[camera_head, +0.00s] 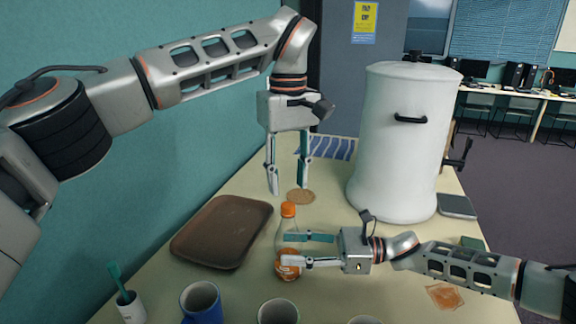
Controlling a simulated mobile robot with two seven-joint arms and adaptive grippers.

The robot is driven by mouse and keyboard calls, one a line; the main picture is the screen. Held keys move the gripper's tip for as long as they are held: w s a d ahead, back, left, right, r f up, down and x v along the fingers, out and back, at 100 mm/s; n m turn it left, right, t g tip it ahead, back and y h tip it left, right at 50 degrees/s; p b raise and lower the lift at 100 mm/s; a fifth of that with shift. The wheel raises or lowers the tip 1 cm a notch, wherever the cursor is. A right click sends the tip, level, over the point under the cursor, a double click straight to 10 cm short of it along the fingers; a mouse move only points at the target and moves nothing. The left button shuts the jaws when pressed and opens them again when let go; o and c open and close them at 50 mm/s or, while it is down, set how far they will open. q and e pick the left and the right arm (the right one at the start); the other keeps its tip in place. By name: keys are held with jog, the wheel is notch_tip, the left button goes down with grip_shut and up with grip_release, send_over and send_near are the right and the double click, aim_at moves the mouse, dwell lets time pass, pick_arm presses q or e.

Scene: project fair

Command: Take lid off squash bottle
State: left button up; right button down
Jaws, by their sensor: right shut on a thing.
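The squash bottle (288,224) is a small clear bottle with orange drink in its lower part. It stands upright on the table with its orange lid (288,209) on top. My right gripper (284,249) comes in from the right and is shut on the bottle's body, its fingers hiding part of the middle. My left gripper (287,190) points down above and behind the bottle. Its two fingers are apart with nothing between them, and the lid is a little below and in front of them.
On the cream table (232,291), a brown tray (222,232) lies left of the bottle. A large white urn (395,150) stands behind right. A blue mug (201,303), a pale mug (278,312) and a cup with a toothbrush (131,308) are in front.

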aim_at(288, 205)
pick_arm(q)
jog(key=shift+f, duration=2.6)
